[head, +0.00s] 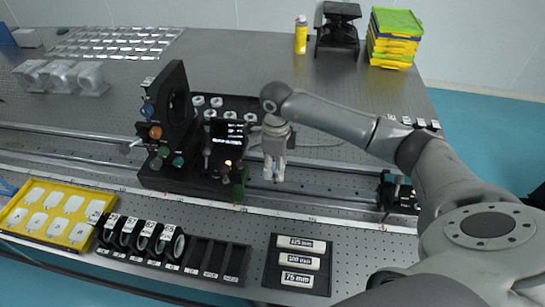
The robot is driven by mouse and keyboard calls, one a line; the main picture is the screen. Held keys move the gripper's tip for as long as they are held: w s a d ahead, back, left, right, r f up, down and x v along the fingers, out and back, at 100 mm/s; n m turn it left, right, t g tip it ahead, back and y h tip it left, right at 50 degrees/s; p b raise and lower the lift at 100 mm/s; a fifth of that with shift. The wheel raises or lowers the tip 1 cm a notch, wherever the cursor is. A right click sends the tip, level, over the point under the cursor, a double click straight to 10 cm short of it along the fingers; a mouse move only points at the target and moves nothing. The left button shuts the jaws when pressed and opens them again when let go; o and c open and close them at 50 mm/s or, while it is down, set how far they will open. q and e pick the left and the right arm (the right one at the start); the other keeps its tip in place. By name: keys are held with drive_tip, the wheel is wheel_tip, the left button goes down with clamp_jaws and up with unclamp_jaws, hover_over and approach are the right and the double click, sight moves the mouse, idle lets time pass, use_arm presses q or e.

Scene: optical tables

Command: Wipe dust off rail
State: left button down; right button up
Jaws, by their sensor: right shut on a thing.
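The long grey optical rail (325,188) runs across the table from the left edge to the right. My right gripper (273,178) points down over the rail near the middle, just right of the black optical mount assembly (190,180). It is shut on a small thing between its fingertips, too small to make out. I cannot tell whether the fingertips touch the rail. Dust on the rail is too fine to see here. My left gripper is not in view.
A small black carriage (398,195) sits on the rail at right. In front are a yellow tray (22,232), a black lens rack (212,262) and a black labelled holder (300,264). A yellow bottle (301,36) and stacked boxes (393,38) stand behind.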

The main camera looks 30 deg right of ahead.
drive_tip(key=shift+w+r+p, duration=0.1)
drive_tip(key=shift+r+p, duration=0.25)
drive_tip(key=shift+r, duration=1)
drive_tip(key=shift+a, duration=0.1)
